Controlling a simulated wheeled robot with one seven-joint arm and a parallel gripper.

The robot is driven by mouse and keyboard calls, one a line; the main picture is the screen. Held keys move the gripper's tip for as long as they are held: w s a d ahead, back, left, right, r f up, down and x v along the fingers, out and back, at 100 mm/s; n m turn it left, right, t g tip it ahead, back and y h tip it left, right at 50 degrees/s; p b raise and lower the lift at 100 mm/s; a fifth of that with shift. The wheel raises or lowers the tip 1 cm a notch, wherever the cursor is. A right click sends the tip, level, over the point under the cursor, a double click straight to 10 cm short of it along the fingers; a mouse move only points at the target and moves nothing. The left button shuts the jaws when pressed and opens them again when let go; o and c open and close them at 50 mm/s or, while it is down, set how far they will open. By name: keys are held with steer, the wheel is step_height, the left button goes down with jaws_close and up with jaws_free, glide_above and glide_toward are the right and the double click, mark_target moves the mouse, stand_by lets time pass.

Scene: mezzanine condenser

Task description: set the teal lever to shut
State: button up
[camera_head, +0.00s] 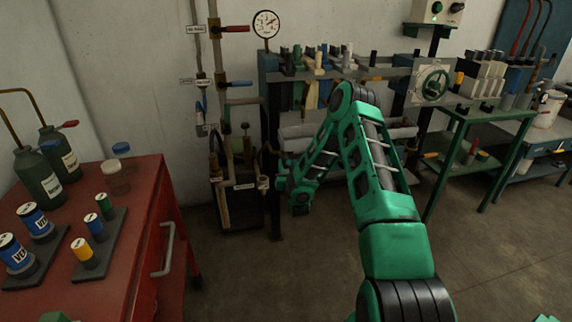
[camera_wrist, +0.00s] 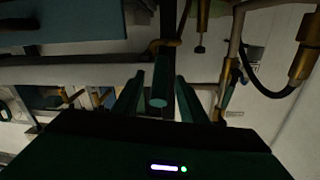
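The teal lever (camera_wrist: 158,98) shows in the wrist view as a short bar with a rounded end facing the camera. It lies between the two fingers of my gripper (camera_wrist: 160,82), with a dark gap visible on each side. The fingers are apart and do not appear to press on it. The lever's pivot is hard to make out in the dark picture. In the head view my arm's far end (camera_head: 300,197) is low beside the pipe stand; the fingers cannot be made out there, and I cannot make out the teal lever.
A red-handled valve (camera_head: 235,29) and a blue-handled valve (camera_head: 240,83) sit on the wall pipes left of my arm. A pressure gauge (camera_head: 266,24) is above. A red cabinet (camera_head: 150,215) stands left, a green-legged bench (camera_head: 480,112) right. The floor between is clear.

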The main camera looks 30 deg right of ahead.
steer(key=shift+x, duration=1.5)
